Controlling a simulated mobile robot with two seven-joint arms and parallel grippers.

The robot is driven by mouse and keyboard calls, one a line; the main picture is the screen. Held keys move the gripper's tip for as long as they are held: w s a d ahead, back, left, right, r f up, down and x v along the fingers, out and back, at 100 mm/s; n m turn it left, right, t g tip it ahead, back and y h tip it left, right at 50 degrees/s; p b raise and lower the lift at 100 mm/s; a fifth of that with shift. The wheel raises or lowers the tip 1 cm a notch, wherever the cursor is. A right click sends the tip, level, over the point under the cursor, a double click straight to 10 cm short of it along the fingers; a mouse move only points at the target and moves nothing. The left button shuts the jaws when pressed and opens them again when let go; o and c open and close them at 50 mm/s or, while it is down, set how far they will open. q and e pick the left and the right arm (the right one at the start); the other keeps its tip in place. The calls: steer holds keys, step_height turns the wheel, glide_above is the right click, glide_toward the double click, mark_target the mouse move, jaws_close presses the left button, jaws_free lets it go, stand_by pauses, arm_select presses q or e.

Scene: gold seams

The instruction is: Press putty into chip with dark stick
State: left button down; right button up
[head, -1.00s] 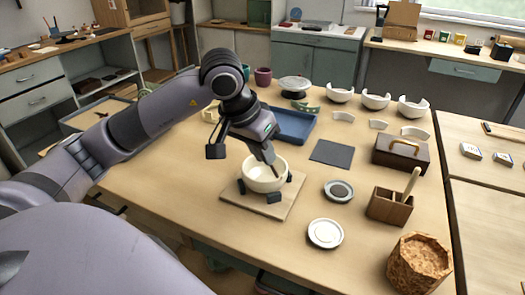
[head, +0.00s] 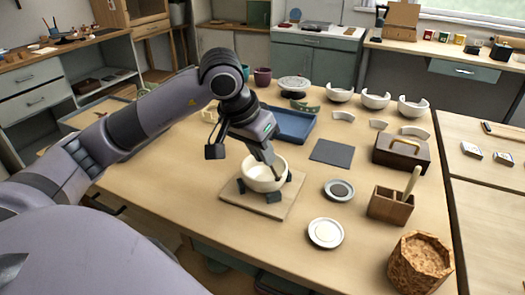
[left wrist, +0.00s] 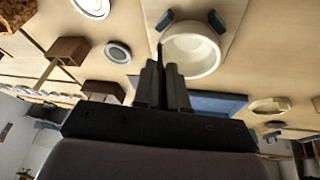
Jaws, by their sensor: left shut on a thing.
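A white bowl (head: 263,174) stands upright on a square wooden board between dark pads (head: 273,197). It also shows in the left wrist view (left wrist: 190,62). My left gripper (head: 268,158) is over the bowl's far right rim, pointing down. In the left wrist view it (left wrist: 162,70) is shut on a thin dark stick (left wrist: 159,50), whose tip reaches the bowl's rim. Whether the tip touches the rim, I cannot tell. The chip is not clear at this size. A white dish with pale stuff (head: 325,232) and a dish with dark grey stuff (head: 339,190) stand to the right.
The wooden board (head: 287,207) lies on the table. A blue tray (head: 292,126) and a dark mat (head: 332,152) lie behind. A wooden holder (head: 391,206), a handled box (head: 402,152) and a brown rough pot (head: 420,262) stand at the right. Several chipped bowls (head: 375,98) are at the back.

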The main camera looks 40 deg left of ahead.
arm_select(q)
steer(key=shift+r, duration=0.2)
stand_by(0.3)
steer(key=shift+w, duration=0.15)
steer(key=shift+w+d, duration=0.15)
steer(key=shift+w, duration=0.15)
steer(key=shift+f, duration=0.2)
stand_by(0.8)
steer(key=shift+r, duration=0.2)
stand_by(0.3)
steer(key=shift+r, duration=0.1)
steer(key=shift+r+p, duration=2.75)
steer(key=shift+r, duration=1.2)
